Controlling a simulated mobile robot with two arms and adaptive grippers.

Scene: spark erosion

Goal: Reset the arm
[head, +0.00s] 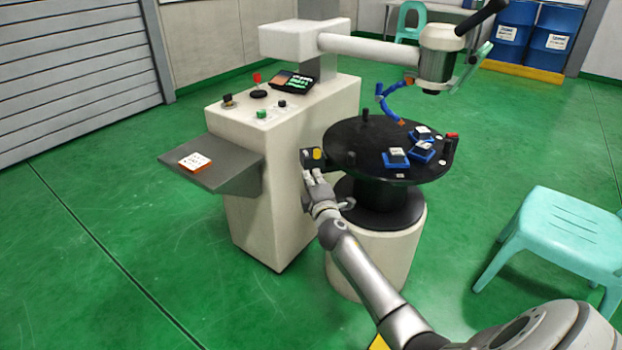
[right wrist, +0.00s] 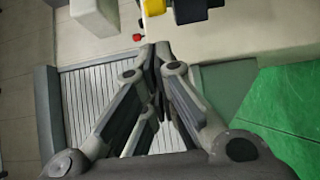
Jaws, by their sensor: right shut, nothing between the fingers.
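My right gripper (head: 314,180) is in the head view, at the side of the machine's cream cabinet (head: 258,185), just below a black box with a yellow knob (head: 317,154). In the right wrist view, my right gripper (right wrist: 155,50) has its fingers together and nothing between them. The yellow knob shows at the top of that view (right wrist: 153,6). Whether the fingertips touch the cabinet or box I cannot tell. My left gripper is not in view.
A black round table (head: 350,138) carries several blue blocks. The machine's arm (head: 370,48) reaches over it. A grey shelf (head: 232,177) holds a white card. A turquoise stool (head: 560,232) stands at the right. The green floor at left is clear.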

